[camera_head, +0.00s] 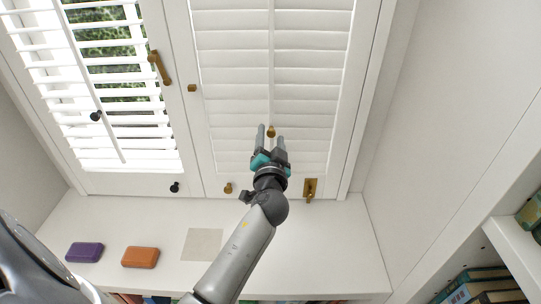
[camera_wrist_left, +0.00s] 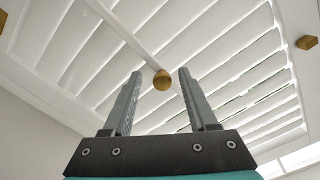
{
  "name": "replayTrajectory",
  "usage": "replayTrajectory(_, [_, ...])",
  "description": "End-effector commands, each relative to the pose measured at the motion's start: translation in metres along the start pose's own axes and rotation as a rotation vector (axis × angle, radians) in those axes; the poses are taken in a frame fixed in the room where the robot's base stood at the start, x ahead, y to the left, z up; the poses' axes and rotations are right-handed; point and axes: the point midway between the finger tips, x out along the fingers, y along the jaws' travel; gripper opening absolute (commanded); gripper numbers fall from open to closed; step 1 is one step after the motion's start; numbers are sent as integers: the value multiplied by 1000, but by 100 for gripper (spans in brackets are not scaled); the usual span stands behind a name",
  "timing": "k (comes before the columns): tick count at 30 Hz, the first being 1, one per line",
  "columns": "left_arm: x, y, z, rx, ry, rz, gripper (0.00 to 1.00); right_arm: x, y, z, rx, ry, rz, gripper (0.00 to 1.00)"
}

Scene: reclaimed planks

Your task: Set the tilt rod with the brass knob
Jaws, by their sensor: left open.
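The tilt rod (camera_head: 271,60) is a thin white vertical bar down the middle of the right shutter panel. Its brass knob (camera_head: 270,132) sits low on the rod. The slats of that panel (camera_head: 235,73) look shut or nearly shut. My left gripper (camera_head: 270,132) is open in front of the knob. In the left wrist view the brass knob (camera_wrist_left: 162,80) shows between the two open fingers (camera_wrist_left: 158,72), apart from both in the picture. I cannot tell how deep the fingers reach past it. My right gripper is not in view.
The left shutter has open slats and a rod with a black knob (camera_head: 96,116). A brass handle (camera_head: 159,67), a brass latch (camera_head: 310,189) and small knobs are on the frames. A purple block (camera_head: 85,252) and an orange block (camera_head: 140,257) lie on the sill. Books stand at right.

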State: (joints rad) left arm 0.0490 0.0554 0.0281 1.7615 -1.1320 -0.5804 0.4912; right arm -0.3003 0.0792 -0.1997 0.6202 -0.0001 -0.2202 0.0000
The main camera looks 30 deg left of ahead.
Motion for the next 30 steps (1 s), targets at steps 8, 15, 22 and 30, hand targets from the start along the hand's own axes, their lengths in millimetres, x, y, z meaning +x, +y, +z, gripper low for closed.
replayTrajectory(8, [-54, 2, 2, -3, -5, 3, 58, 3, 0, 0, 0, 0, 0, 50])
replayTrajectory(15, [-90, 1, 2, 0, -4, 2, 58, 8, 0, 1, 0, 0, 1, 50])
replayTrajectory(22, [-104, 0, 1, 2, -3, 0, 58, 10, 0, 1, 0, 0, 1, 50])
replayTrajectory(30, [-105, 0, 1, 2, -3, 0, 58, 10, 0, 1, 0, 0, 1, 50])
